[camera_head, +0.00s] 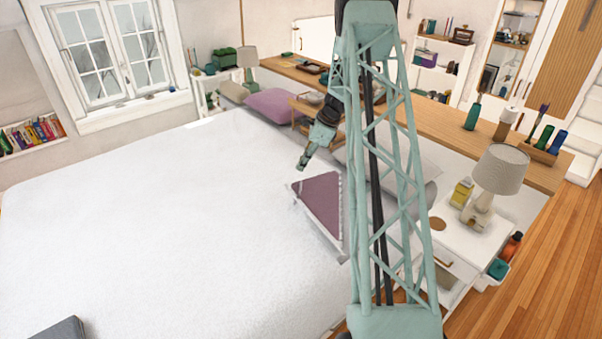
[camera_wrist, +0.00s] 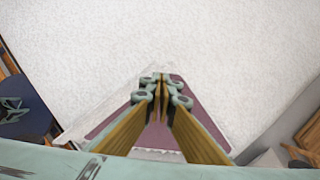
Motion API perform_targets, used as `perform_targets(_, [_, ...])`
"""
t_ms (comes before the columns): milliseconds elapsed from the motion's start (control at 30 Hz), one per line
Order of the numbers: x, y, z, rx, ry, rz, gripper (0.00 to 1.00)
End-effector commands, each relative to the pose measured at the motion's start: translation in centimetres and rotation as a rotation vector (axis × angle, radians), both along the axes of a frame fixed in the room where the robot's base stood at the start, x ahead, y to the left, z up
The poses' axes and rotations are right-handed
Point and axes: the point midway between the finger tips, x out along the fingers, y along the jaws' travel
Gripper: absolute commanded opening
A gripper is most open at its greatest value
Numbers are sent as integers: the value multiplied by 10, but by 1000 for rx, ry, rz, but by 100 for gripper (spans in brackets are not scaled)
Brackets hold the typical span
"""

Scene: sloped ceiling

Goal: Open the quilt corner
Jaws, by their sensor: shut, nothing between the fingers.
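The white quilt (camera_head: 150,215) lies over the bed and fills the upper part of the wrist view (camera_wrist: 160,35). At its near right side, beside the pillows, a mauve triangular patch (camera_head: 322,200) with a pale edge shows at the quilt's corner; it looks like a folded-back part. The patch also shows in the wrist view (camera_wrist: 185,90), partly hidden behind my fingers. My gripper (camera_head: 302,166) is above the bed, just above and left of the patch's top end in the head view. Its fingertips (camera_wrist: 161,78) are together, with nothing between them.
Grey pillows (camera_head: 425,190) and a mauve pillow (camera_head: 270,103) line the headboard side. A white nightstand (camera_head: 465,240) with a lamp (camera_head: 500,170) stands at right. A wooden shelf (camera_head: 430,120) with bottles runs behind the bed. The quilt's left area is clear.

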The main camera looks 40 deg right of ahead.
Motion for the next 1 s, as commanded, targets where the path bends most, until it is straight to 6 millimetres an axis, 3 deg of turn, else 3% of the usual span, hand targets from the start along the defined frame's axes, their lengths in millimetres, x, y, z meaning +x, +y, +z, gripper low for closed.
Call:
perform_targets(100, [0, -1, 18, -1, -1, 1, 0])
perform_targets(400, [-1, -1, 44, 0, -1, 1, 0])
perform_targets(1000, [-2, -1, 48, 0, 0, 1, 0])
